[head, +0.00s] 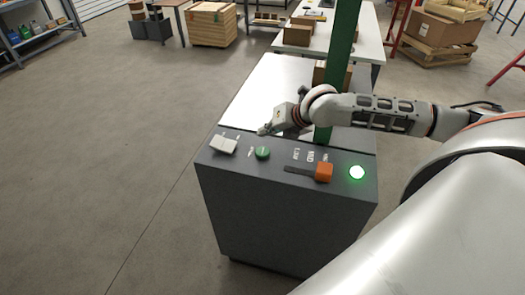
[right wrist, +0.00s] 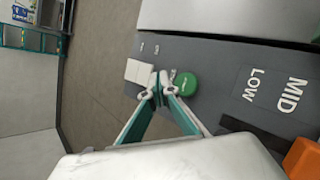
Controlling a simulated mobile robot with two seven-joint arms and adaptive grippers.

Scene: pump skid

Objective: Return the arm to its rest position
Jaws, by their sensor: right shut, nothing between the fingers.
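My right arm reaches in from the right in the head view, and its gripper (head: 265,129) hangs over the sloped panel of a dark grey console (head: 285,215). The gripper is shut and empty. It is near the green round button (head: 262,153) and the white rocker switch (head: 224,145). In the right wrist view the shut fingertips (right wrist: 160,84) show beside the green button (right wrist: 184,85); whether they touch it I cannot tell. The white switch (right wrist: 139,73) lies just beyond. My left gripper is not in view.
An orange slider handle (head: 324,172) and a lit green lamp (head: 357,172) sit on the panel's right. A green post (head: 342,45) rises behind the panel, close to my right arm. A white table (head: 345,35) stands behind. The floor (head: 100,150) at left is clear.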

